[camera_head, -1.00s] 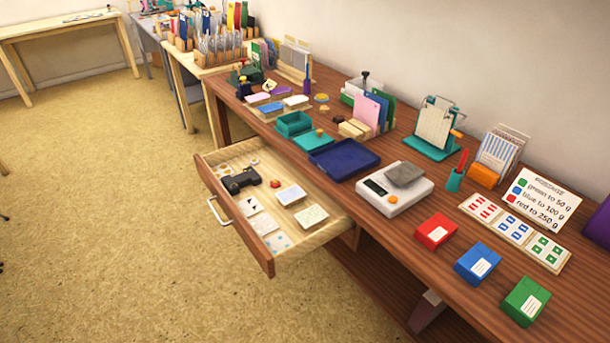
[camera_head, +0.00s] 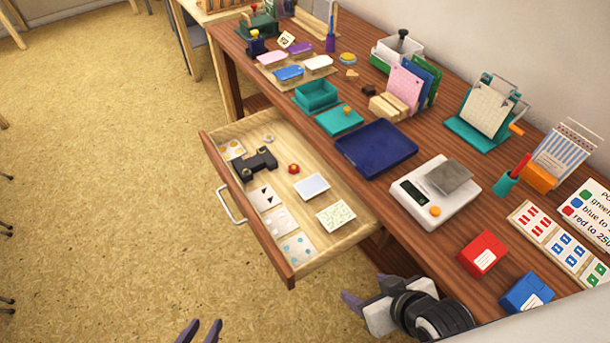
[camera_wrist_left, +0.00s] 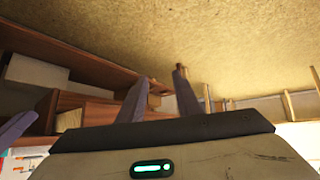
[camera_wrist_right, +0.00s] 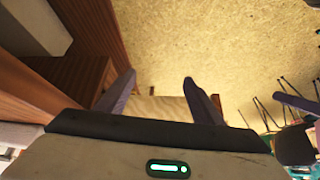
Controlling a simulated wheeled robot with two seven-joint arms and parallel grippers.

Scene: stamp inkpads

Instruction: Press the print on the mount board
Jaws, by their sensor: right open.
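I cannot tell for sure which item is the print or the mount board. A plain white card (camera_head: 312,186) and a speckled pale green card (camera_head: 337,215) lie apart in the open drawer (camera_head: 290,271). Several small marked cards lie along the drawer's front side. My left gripper (camera_head: 200,332) is low at the bottom edge of the head view, empty, its fingers apart; they also show in the left wrist view (camera_wrist_left: 160,95). My right gripper (camera_head: 366,299) is beside the table's front edge, right of the drawer. Its fingers stand apart with nothing between them in the right wrist view (camera_wrist_right: 160,98).
A black tool (camera_head: 255,164) and a red knob (camera_head: 294,168) lie in the drawer. The table holds a navy tray (camera_head: 376,148), a scale (camera_head: 435,193) with a grey block, teal boxes, coloured inkpads and a teal paper stand (camera_head: 485,120). The floor is open at left.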

